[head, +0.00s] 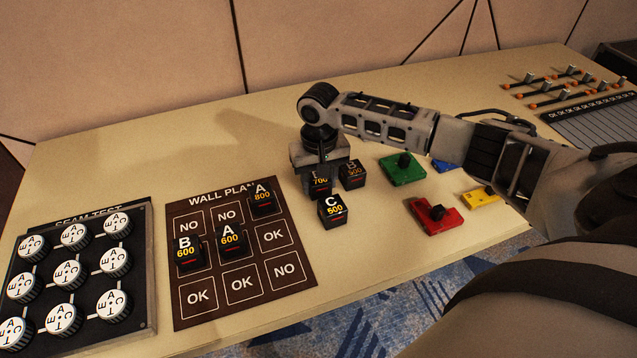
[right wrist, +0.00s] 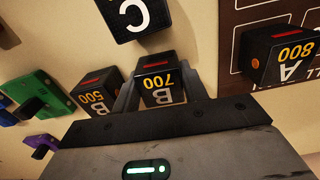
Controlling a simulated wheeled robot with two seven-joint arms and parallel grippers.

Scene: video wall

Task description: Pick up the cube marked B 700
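The black cube marked B 700 (right wrist: 157,85) is between the two fingers of my right gripper (right wrist: 160,82) in the right wrist view. A finger stands close along each side of it; I cannot tell whether they press on it. In the head view, my right gripper (head: 321,158) points down from above and partly covers the cube (head: 320,184), hiding its letter; 700 shows. The cube looks to be at table level. My left gripper is not in view.
Close by are cube C 500 (head: 332,209) and cube B 500 (head: 352,174). The wall plan board (head: 240,292) at left holds cubes A 800 (head: 262,199), A 600 (head: 230,240) and B 600 (head: 187,251). Coloured blocks, including a green one (head: 402,171), lie to the right.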

